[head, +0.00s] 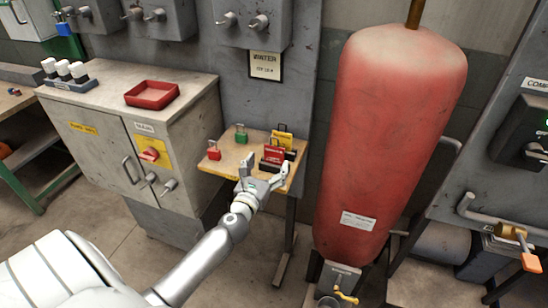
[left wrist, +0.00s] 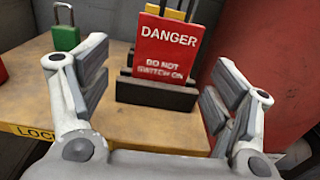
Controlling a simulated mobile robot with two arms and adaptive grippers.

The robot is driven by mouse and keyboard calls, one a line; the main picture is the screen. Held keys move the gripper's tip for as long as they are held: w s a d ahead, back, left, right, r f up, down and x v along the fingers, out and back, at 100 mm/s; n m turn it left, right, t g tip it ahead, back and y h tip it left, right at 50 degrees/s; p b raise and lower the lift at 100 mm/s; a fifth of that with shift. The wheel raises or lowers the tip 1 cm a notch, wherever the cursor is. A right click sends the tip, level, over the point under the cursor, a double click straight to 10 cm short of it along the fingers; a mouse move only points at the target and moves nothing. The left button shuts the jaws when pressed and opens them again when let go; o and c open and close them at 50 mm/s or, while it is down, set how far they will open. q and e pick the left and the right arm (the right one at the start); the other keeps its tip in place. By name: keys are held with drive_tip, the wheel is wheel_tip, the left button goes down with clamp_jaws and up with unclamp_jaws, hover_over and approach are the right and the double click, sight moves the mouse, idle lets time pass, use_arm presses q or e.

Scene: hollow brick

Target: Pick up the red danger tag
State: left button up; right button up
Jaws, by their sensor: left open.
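The red danger tag (left wrist: 167,48), with white lettering "DANGER DO NOT SWITCH ON", stands upright in a dark slotted holder (left wrist: 155,93) on a small wooden shelf. In the head view the tag (head: 274,153) shows just beyond my left gripper (head: 264,172). My left gripper is open and empty. In the left wrist view its fingers (left wrist: 160,90) stand apart on either side of the tag, nearer to the camera than the tag. Whether the fingertips overlap the tag in depth is hard to tell. My right gripper is in neither view.
A green padlock (head: 240,134) and a red padlock (head: 214,150) stand left on the shelf (head: 228,162). A yellow tag (head: 283,138) is behind the red one. A large red tank (head: 385,150) stands close on the right. A cabinet with a red tray (head: 152,95) is at left.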

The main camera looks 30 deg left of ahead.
sight(274, 157)
use_arm(q)
drive_tip(key=x, duration=0.4)
drive_tip(key=shift+w+d, duration=0.15)
drive_tip(key=shift+w, duration=0.3)
drive_tip(key=shift+s, duration=0.1)
drive_tip(key=shift+c, duration=0.5)
drive_tip(key=c, duration=0.9)
